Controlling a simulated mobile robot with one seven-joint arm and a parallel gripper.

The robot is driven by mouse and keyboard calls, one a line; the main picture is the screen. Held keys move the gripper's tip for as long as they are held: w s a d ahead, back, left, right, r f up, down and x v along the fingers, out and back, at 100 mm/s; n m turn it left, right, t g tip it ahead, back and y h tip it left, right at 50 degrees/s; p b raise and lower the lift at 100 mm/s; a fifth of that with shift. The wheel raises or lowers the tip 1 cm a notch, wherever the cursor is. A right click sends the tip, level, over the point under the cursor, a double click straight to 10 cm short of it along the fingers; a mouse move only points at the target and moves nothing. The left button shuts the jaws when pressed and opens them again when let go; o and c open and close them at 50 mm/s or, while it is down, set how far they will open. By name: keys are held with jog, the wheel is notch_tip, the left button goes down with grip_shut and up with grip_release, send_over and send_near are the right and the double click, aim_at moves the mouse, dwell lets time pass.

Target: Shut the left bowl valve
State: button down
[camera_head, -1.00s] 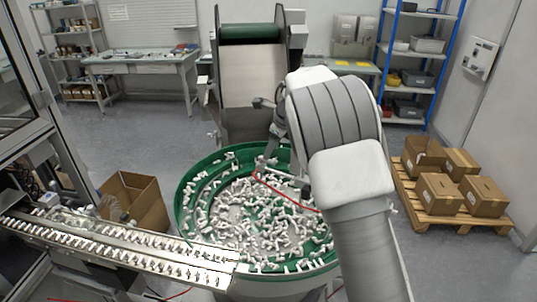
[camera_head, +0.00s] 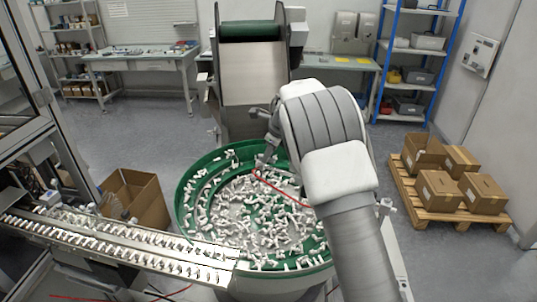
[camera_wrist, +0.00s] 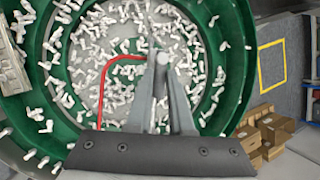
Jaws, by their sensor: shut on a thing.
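The green feeder bowl (camera_head: 183,200) holds many small white parts. A small grey fitting with a red hose, which I take for the left bowl valve (camera_head: 263,162), stands over the bowl's far part, beside my arm. In the wrist view the valve (camera_wrist: 163,58) shows as a small grey piece at my fingertips, with the red hose running off to its left. My gripper (camera_wrist: 161,75) is shut on its handle above the bowl. The fingers hide most of the handle, so its angle cannot be told. In the head view my arm hides part of the bowl's right side.
A linear track (camera_head: 120,250) lined with parts leaves the bowl at the left. A hopper conveyor (camera_head: 252,80) stands behind the bowl. An open carton (camera_head: 135,200) is on the floor at left, and a pallet (camera_head: 440,215) with boxes at right.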

dwell(0.4)
jog(key=m+h, duration=0.1)
jog(key=m, duration=0.2)
jog(key=s+a+m+h, duration=0.1)
jog(key=m, duration=0.2)
jog(key=a+m+t+h, duration=0.1)
jog(key=m, duration=0.2)
jog(key=shift+s+a+h, duration=0.1)
jog(key=shift+s+h, duration=0.05)
jog(key=shift+h, duration=0.25)
jog(key=m+h, duration=0.1)
jog(key=m, duration=0.1)
jog(key=a+m, duration=0.1)
jog(key=m, duration=0.1)
jog(key=shift+m+h, duration=0.3)
jog(key=shift+h, duration=0.1)
jog(key=shift+w+a+m+g+h, duration=0.15)
jog(key=shift+a+m+g+h, duration=0.2)
jog(key=shift+m, duration=0.7)
jog(key=shift+w+a+m+g+h, duration=0.15)
jog(key=shift+m+g+h, duration=0.25)
jog(key=shift+m, duration=0.65)
jog(key=shift+a, duration=0.1)
jog(key=c, duration=0.8)
grip_release()
